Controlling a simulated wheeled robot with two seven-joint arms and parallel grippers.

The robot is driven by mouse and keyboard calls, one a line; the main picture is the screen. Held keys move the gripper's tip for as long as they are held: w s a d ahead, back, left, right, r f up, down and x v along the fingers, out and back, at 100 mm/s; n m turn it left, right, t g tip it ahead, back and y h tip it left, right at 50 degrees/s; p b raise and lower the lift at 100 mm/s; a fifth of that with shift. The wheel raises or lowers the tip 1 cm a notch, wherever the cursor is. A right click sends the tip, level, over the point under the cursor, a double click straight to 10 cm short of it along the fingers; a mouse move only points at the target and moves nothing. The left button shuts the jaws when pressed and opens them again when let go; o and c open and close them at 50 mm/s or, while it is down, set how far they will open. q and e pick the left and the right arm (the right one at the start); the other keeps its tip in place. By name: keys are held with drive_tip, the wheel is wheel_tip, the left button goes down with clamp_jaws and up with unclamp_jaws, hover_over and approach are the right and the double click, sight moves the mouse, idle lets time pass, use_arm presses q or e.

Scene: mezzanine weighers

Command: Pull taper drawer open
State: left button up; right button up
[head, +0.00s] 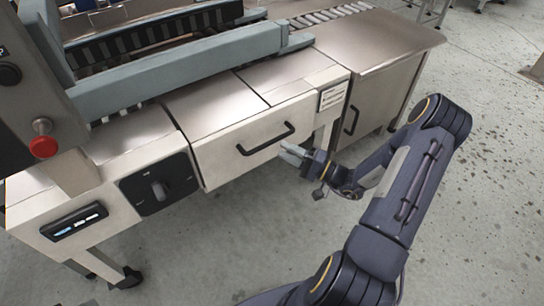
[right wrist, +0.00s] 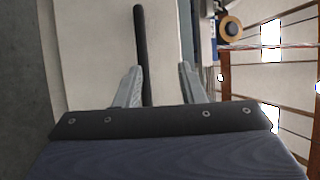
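The drawer (head: 230,168) is a pale front panel in the machine, and it looks about flush with the body around it. Its black bar handle (head: 265,139) runs across the front. My right gripper (head: 292,153) is just in front of the drawer's right part, near the handle's right end. In the right wrist view its two grey fingers (right wrist: 159,78) are apart. The dark handle (right wrist: 141,45) shows between them, closer to the left finger; I cannot tell whether it touches. The pale drawer front (right wrist: 95,50) lies behind. My left gripper is not in view.
A cabinet (head: 375,95) with a black vertical handle stands right of the drawer. A black knob panel (head: 159,184) is on its left, and a red button (head: 43,146) is farther left. A conveyor (head: 170,65) runs above. The floor (head: 220,240) in front is clear.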

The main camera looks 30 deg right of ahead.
sight(271, 141)
drive_tip(key=shift+m+t+h, duration=0.6)
drive_tip(key=shift+h, duration=0.3)
drive_tip(key=w, duration=0.2)
drive_tip(key=w+a+b, duration=0.1)
drive_tip(key=w, duration=0.1)
drive_tip(key=w+f, duration=0.1)
drive_tip(key=w, duration=0.2)
drive_tip(key=shift+a+f, duration=0.1)
drive_tip(key=shift+a, duration=0.3)
clamp_jaws()
